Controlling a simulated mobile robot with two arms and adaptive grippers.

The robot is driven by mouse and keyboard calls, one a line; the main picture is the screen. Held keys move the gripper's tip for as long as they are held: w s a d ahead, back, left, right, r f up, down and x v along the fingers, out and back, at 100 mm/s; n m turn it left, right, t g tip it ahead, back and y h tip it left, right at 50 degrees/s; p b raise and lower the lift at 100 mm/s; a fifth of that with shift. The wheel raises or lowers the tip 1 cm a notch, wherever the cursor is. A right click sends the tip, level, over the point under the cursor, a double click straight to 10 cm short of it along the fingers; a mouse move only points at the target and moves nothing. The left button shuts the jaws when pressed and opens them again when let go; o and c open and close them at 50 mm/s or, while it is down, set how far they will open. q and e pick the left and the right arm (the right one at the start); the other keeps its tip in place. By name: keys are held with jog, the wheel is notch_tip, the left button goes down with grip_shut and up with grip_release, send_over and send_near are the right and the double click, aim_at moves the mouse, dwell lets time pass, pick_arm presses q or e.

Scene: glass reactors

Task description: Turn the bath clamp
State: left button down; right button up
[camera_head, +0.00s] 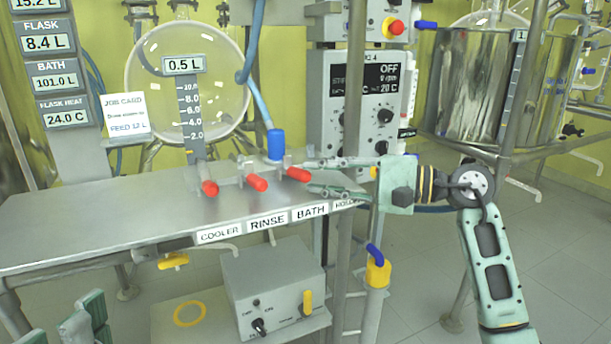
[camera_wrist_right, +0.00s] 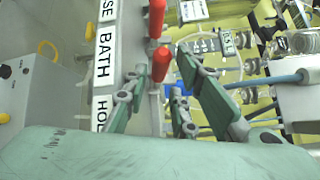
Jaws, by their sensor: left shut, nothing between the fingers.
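Three red clamp handles stick out from a metal rail at the back of the steel bench, above its front-edge labels. The rightmost red handle (camera_head: 298,174) is closest to the BATH label (camera_head: 310,212). My right gripper (camera_head: 312,177) comes in from the right, its two fingers apart and their tips just short of this handle. In the right wrist view the red handle (camera_wrist_right: 161,64) shows between the open fingertips, and no contact is visible. My left gripper (camera_head: 84,322) is at the bottom left corner, shut and empty, away from the clamps.
The middle handle (camera_head: 257,182) and left handle (camera_head: 210,188) stand close beside. A vertical steel post (camera_head: 346,240) stands by the bench's right end. The bench top (camera_head: 90,215) is clear at left.

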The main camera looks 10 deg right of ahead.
aim_at(306, 175)
jog(key=shift+x, duration=1.75)
grip_shut()
